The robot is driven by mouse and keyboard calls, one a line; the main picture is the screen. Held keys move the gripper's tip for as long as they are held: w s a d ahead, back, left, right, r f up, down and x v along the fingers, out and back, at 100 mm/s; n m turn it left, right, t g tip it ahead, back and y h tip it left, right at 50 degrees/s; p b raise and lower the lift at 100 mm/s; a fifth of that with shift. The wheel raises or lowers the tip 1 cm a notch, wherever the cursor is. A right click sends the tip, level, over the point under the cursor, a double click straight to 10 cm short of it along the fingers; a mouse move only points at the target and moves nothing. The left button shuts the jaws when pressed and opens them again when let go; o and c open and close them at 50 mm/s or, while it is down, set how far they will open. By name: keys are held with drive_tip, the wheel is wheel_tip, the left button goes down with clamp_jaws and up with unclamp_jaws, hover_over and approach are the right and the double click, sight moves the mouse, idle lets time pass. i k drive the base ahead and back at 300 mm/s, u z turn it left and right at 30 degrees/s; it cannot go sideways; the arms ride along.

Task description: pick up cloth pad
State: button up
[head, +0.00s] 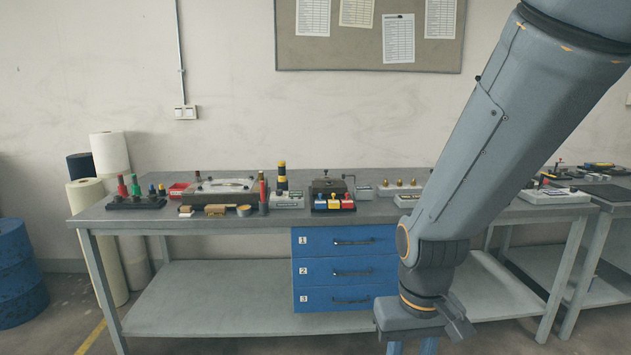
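I cannot pick out a cloth pad for certain in the head view. A small pale piece (186,210) and a flat tan-brown item (215,210) lie at the front left of the workbench top (270,222), too small to tell what they are made of.
Blue drawers (345,270) hang under the bench above a grey lower shelf (210,300). Rolls (108,155) and blue drums (15,270) stand left. My arm hides the bench's right part.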

sight(185, 211)
drive_tip(key=u, duration=0.4)
drive_tip(key=i, duration=0.4)
drive_tip(key=u, duration=0.9)
drive_tip(key=i, duration=1.3)
drive_tip(key=z, duration=1.05)
drive_tip(key=i, duration=0.9)
drive_tip(key=z, duration=0.15)
